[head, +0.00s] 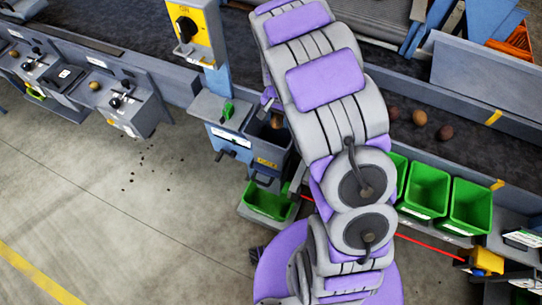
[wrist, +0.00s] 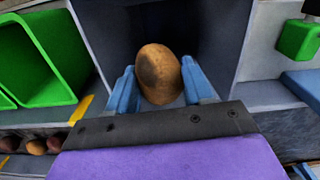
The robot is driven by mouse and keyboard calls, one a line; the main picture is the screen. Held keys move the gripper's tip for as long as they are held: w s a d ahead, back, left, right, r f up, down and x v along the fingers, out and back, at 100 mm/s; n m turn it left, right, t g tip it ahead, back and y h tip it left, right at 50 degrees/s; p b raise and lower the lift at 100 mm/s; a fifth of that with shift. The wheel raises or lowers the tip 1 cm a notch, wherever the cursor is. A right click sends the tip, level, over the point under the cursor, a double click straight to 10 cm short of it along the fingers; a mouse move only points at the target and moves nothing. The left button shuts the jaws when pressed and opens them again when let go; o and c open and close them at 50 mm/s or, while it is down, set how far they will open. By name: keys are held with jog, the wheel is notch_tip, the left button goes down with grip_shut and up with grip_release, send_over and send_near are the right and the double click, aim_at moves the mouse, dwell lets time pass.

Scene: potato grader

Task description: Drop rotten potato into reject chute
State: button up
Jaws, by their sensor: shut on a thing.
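My gripper (wrist: 160,88) is shut on a brown potato (wrist: 165,88) with a dark patch on its upper left, held between two blue fingers in the wrist view. The potato is in front of the dark opening of the reject chute (wrist: 205,25). In the head view the potato (head: 277,121) shows small at the mouth of the grey chute box (head: 268,155). My gripper (head: 272,112) is there too, partly hidden by my arm. Whether the potato is inside the opening or just above it I cannot tell.
A green bin (head: 268,201) sits below the chute box. More green bins (head: 427,190) stand right of my arm. Several potatoes (head: 419,117) lie on the dark conveyor (head: 380,105) behind. A yellow switch box (head: 195,32) stands on a post at left. The floor at left is open, with small dark crumbs.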

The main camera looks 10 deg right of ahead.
jog(key=shift+f, duration=0.3)
jog(key=shift+d, duration=0.55)
jog(key=o, duration=0.9)
jog(key=shift+o, duration=1.3)
jog(key=shift+a, duration=0.4)
jog(key=shift+r, duration=0.1)
